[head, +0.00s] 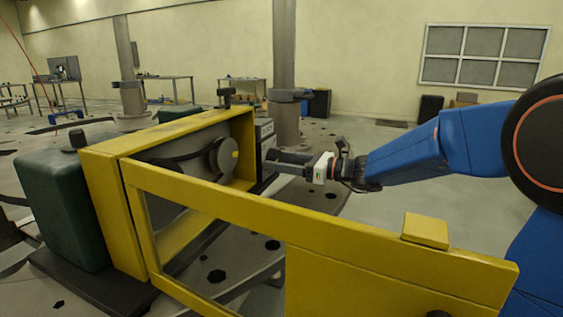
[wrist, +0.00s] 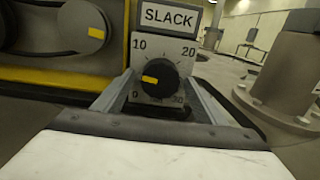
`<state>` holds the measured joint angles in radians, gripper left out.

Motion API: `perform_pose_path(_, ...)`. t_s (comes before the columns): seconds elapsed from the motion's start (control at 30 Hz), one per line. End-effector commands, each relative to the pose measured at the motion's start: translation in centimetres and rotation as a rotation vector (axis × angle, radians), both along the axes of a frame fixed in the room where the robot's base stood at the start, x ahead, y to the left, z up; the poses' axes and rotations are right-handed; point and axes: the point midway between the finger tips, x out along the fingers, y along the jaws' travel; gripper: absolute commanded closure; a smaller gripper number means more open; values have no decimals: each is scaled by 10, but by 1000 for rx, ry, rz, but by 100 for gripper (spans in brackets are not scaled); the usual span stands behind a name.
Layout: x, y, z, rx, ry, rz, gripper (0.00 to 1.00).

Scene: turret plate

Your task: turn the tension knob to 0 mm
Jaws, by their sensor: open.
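The tension knob (wrist: 160,78) is a round black knob with a yellow pointer mark. It sits on a pale dial plate (wrist: 139,61) marked 0, 10, 20 and 30, under a "SLACK" label (wrist: 168,16). The pointer faces left, between 0 at lower left and 10 at upper left. My gripper (wrist: 162,90) is open, with one finger on each side of the knob in the wrist view; I cannot tell whether they touch it. In the head view my gripper (head: 270,161) reaches left to the dial box (head: 265,134), and the knob is hidden there.
A yellow guard frame (head: 240,212) stands open in front of the yellow machine housing (head: 107,205). A grey pulley with a yellow mark (head: 223,157) and dark belt lie left of the dial. A grey column (head: 284,60) rises behind.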

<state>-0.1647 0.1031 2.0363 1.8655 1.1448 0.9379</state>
Motion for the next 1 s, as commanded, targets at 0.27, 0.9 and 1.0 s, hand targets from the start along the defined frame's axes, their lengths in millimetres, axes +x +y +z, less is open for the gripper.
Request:
perform_pose_path(0.27, 0, 0, 0, 0, 0, 0, 76)
perform_pose_path(0.9, 1, -1, 0, -75, -204, 0, 76)
perform_pose_path(1.0, 1, -1, 0, -106, -288, 0, 76)
